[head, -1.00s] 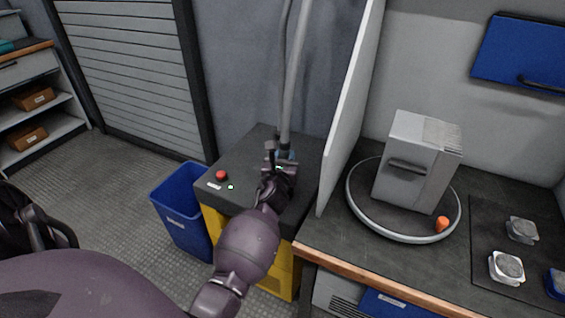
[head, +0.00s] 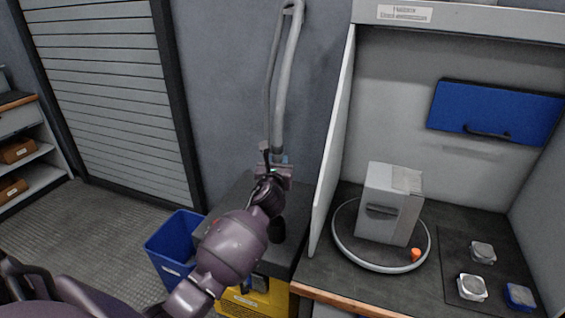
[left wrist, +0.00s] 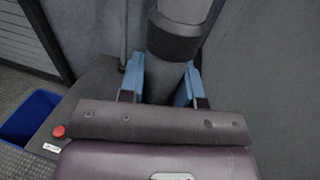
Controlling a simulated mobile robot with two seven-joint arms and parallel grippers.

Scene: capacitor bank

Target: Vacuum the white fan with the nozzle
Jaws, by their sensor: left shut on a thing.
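My left gripper (head: 275,168) is shut on the nozzle, whose grey tube (left wrist: 163,75) with a dark collar shows between the blue finger pads in the left wrist view. A dark end (head: 277,229) shows below the gripper, above the black top of the yellow cabinet. A grey hose (head: 283,85) rises from the nozzle. At the right, two small whitish square units, one nearer (head: 472,288) and one farther (head: 482,253), lie on a dark mat; they look like fans. Their details are too small to tell. The nozzle is well left of them. My right gripper is not in view.
A tall white partition (head: 333,145) stands between the cabinet and the workbench. A grey box (head: 390,205) stands on a round turntable (head: 372,264) with an orange knob (head: 416,255). A blue-sided unit (head: 519,296) lies near the whitish ones. A blue bin (head: 168,250) stands left.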

